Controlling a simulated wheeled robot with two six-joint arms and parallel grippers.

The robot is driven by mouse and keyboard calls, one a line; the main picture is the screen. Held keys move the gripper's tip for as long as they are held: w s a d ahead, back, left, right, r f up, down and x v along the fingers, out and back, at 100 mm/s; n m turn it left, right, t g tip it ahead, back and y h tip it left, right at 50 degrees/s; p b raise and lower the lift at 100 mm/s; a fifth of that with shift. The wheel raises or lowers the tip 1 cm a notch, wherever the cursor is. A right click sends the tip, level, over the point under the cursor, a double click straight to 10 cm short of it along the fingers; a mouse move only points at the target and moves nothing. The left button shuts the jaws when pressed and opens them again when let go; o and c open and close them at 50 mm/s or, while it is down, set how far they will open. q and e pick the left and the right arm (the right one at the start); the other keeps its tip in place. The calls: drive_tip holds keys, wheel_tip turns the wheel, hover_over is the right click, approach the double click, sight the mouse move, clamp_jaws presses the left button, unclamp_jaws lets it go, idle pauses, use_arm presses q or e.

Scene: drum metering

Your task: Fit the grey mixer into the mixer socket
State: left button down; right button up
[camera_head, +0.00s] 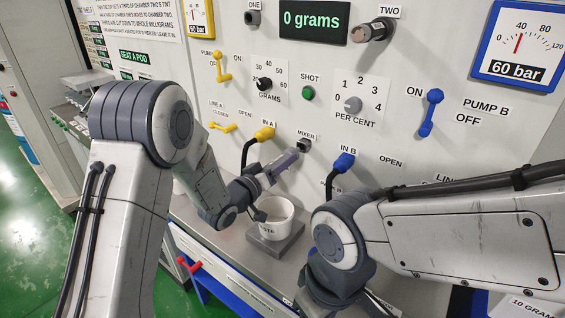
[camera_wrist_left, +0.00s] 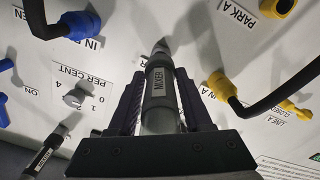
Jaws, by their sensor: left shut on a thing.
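The grey mixer (camera_wrist_left: 160,92), a cylinder with its MIXER label showing, lies between the fingers of my left gripper (camera_head: 270,176) in the left wrist view. The gripper is shut on it and points at the panel. In the head view the mixer is largely hidden by the fingers. The dark mixer socket (camera_head: 304,144) sits on the panel under its MIXER label, and shows just ahead of the mixer's end in the left wrist view (camera_wrist_left: 161,48). I cannot tell whether the two touch. My right arm comes in from the right; its gripper does not show.
Yellow plug IN A (camera_head: 264,134) and blue plug IN B (camera_head: 343,162), each with a black hose, flank the socket. A white cup (camera_head: 274,216) stands on a grey block below. A dark cylinder (camera_head: 375,30) sits under TWO. Knobs and levers stick out above.

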use_arm(q)
drive_tip(key=shift+b, duration=0.4)
idle(1.1)
drive_tip(key=shift+x, duration=1.95)
drive_tip(key=shift+c, duration=1.2)
unclamp_jaws()
drive_tip(key=b+v, duration=0.2)
drive_tip(key=v, duration=0.7)
drive_tip(key=shift+s+a, duration=0.1)
drive_tip(key=shift+s+a+b, duration=0.3)
drive_tip(key=shift+s+a, duration=0.05)
drive_tip(key=shift+s, duration=0.2)
